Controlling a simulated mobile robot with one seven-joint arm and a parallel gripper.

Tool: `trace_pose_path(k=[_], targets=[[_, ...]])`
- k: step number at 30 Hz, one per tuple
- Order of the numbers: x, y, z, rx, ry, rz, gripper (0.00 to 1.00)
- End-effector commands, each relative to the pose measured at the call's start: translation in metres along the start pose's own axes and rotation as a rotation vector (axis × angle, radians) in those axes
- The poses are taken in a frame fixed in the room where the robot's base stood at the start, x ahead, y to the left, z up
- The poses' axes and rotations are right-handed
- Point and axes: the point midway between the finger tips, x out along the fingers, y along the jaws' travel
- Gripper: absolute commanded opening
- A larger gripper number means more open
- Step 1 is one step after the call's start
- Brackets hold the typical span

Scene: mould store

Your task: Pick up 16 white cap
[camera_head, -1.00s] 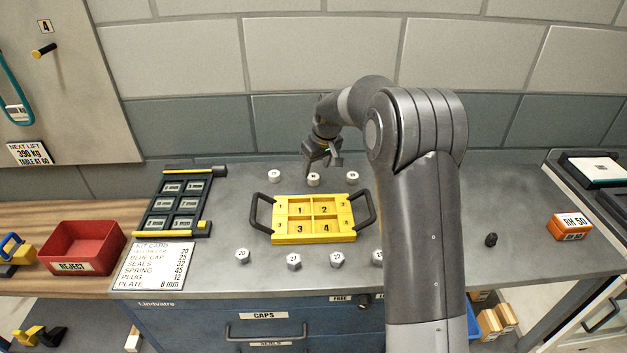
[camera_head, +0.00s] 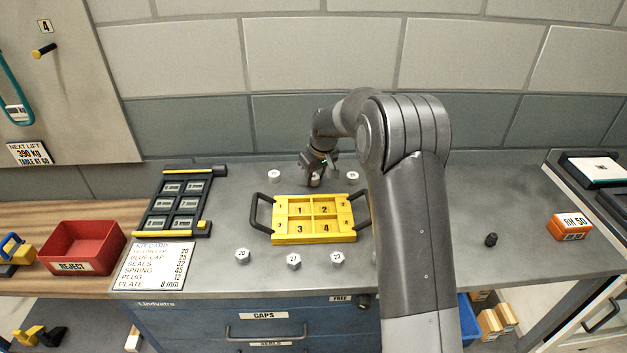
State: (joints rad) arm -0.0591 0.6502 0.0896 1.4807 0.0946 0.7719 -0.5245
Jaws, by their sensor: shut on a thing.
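Three white caps stand in a row behind the yellow tray: a left one (camera_head: 274,176), a middle one (camera_head: 314,181) and a right one (camera_head: 352,176). Their top numbers are too small to read surely. My gripper (camera_head: 316,173) points down at the middle cap and is shut on it, hiding much of it. The cap seems to be still at the tabletop; I cannot tell if it is lifted.
The yellow tray (camera_head: 280,238) with numbered compartments and dark handles lies just in front. A dark rack (camera_head: 155,222), a kit card (camera_head: 153,266) and a red reject bin (camera_head: 113,250) are left. A dark knob (camera_head: 491,240) stands right.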

Motion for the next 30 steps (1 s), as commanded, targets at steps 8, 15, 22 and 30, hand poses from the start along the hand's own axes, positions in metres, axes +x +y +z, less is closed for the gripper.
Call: trace_pose_path(k=[8, 15, 22, 30], targets=[[0.0, 0.0, 0.0, 0.0, 0.0, 0.0, 0.1], [-0.008, 0.0, -0.003, 0.0, 0.002, 0.001, 0.1], [-0.042, 0.001, -0.012, -0.001, 0.004, 0.002, 0.1], [-0.091, 0.036, 0.03, 0.005, 0.002, 0.002, 0.1]])
